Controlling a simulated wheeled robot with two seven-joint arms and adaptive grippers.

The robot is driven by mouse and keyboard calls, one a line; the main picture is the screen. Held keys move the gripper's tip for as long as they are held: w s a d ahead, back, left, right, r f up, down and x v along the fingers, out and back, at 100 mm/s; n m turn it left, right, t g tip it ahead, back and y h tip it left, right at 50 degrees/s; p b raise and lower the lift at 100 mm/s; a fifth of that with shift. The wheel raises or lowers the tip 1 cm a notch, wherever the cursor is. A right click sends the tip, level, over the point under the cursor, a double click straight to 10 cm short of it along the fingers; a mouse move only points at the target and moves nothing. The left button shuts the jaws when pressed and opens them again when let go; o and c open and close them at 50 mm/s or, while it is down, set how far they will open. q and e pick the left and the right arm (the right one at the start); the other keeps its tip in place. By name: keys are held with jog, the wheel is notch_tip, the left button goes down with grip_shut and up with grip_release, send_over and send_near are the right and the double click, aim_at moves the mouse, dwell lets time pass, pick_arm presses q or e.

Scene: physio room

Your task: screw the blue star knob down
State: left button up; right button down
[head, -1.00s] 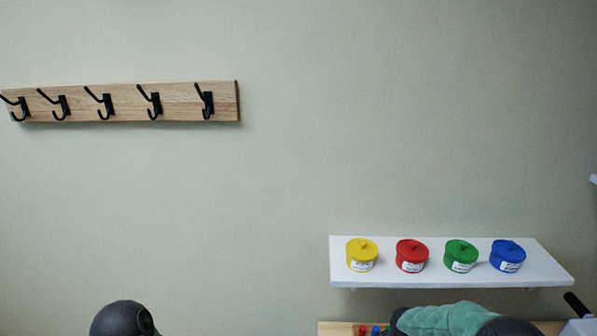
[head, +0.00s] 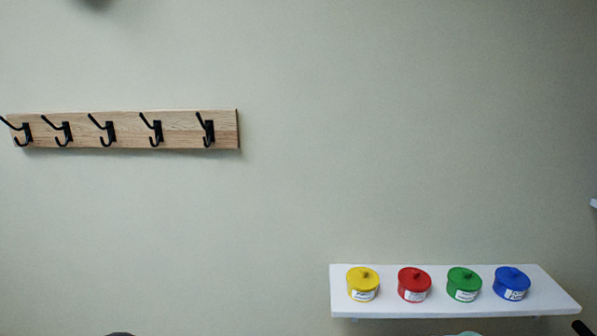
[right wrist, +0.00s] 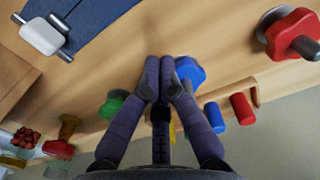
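The blue star knob (right wrist: 190,71) shows in the right wrist view, just right of my right gripper's fingertips and partly hidden behind them. My right gripper (right wrist: 160,80) has its two dark fingers brought together at the tips, with nothing visible held between them. I cannot tell whether the fingertips touch the knob. The knob is out of the head view. My left gripper is in neither current view.
A wooden surface (right wrist: 215,40) carries a red star knob (right wrist: 290,34), a green piece (right wrist: 112,103), a blue peg (right wrist: 214,117), a red peg (right wrist: 242,109) and a dark blue cloth (right wrist: 95,22). A white shelf (head: 440,310) holds coloured pots. A hook rail (head: 180,128) hangs left.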

jog(key=shift+a+b, duration=0.45)
jog(key=shift+a+r, duration=0.15)
jog(key=shift+a, duration=0.1)
jog(key=shift+s, duration=0.15)
dwell(0.3)
jog(key=shift+s+r+p, duration=0.15)
jog(key=shift+r+p, duration=0.6)
jog(key=shift+r, duration=0.7)
jog(key=shift+s+r+p, duration=0.15)
jog(key=shift+r+p, duration=0.55)
jog(key=shift+r, duration=0.8)
